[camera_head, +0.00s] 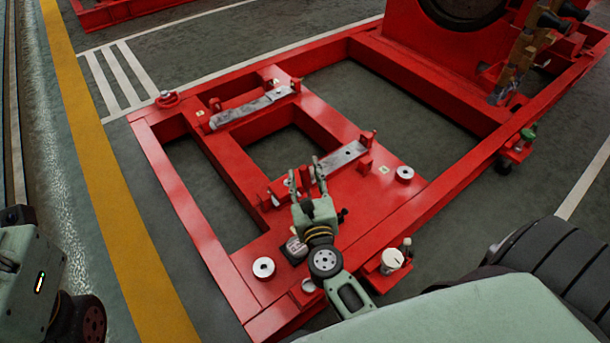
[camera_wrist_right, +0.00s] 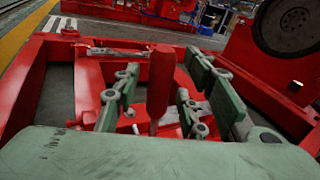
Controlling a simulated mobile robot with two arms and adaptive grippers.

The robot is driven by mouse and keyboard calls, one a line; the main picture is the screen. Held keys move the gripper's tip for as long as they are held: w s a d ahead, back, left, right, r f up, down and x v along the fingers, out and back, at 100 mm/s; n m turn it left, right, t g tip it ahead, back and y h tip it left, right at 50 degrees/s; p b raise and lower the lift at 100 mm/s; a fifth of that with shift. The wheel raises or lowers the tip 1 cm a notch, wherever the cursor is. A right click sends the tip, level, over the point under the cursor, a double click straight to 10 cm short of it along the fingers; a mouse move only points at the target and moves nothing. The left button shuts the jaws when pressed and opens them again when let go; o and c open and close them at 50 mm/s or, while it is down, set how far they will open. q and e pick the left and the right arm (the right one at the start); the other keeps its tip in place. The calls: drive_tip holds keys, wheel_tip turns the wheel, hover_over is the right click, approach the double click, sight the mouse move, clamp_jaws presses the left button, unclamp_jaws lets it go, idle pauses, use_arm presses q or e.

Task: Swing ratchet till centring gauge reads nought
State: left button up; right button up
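My right gripper (camera_head: 305,168) is over the near part of the red base frame (camera_head: 200,240), fingers pointing away from me. In the right wrist view its two fingers (camera_wrist_right: 161,85) stand apart, on either side of an upright red handle (camera_wrist_right: 162,82). A gap seems to show on both sides of the handle. I cannot tell if it is the ratchet's. A small round grey part (camera_head: 296,247) sits on a dark block left of my wrist; it may be the gauge, but no reading can be made out. My left gripper is out of view; only part of my left arm shows.
Two grey metal bars (camera_head: 250,106) (camera_head: 345,156) lie across the frame between red brackets. Silver round pads (camera_head: 264,267) (camera_head: 404,174) sit near its corners. A white knob (camera_head: 392,259) stands at the near edge. A red machine housing (camera_head: 410,30) rises at the back right.

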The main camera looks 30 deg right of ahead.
drive_tip(key=v, duration=1.1)
drive_tip(key=shift+s, duration=0.35)
drive_tip(key=shift+a+r, duration=0.1)
drive_tip(key=shift+r, duration=0.05)
idle(0.3)
